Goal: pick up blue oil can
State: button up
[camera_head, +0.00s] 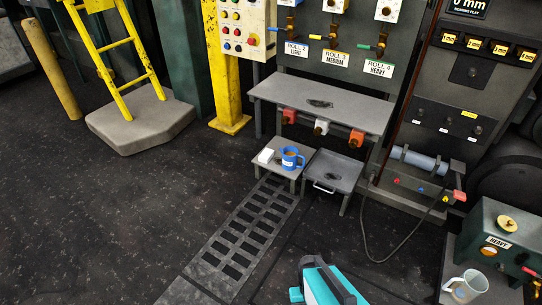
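A small blue container (291,157) shaped like a mug, with a handle and something brown at its open top, stands upright on a low grey stand (268,170). It is the clearest blue vessel in view, but I cannot tell that it is an oil can. I cannot make out my gripper in this view.
A low tray stand (333,170) stands right of the blue container, and a grey shelf (318,104) is above and behind. A floor grate (245,232) lies in front. A pale mug (466,286) stands at lower right by a green box (500,235). Open floor spreads left.

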aim_at(290, 154)
jog(key=u, duration=0.45)
jog(key=i, duration=0.55)
jog(key=u, duration=0.85)
jog(key=i, duration=0.55)
jog(key=u, duration=0.35)
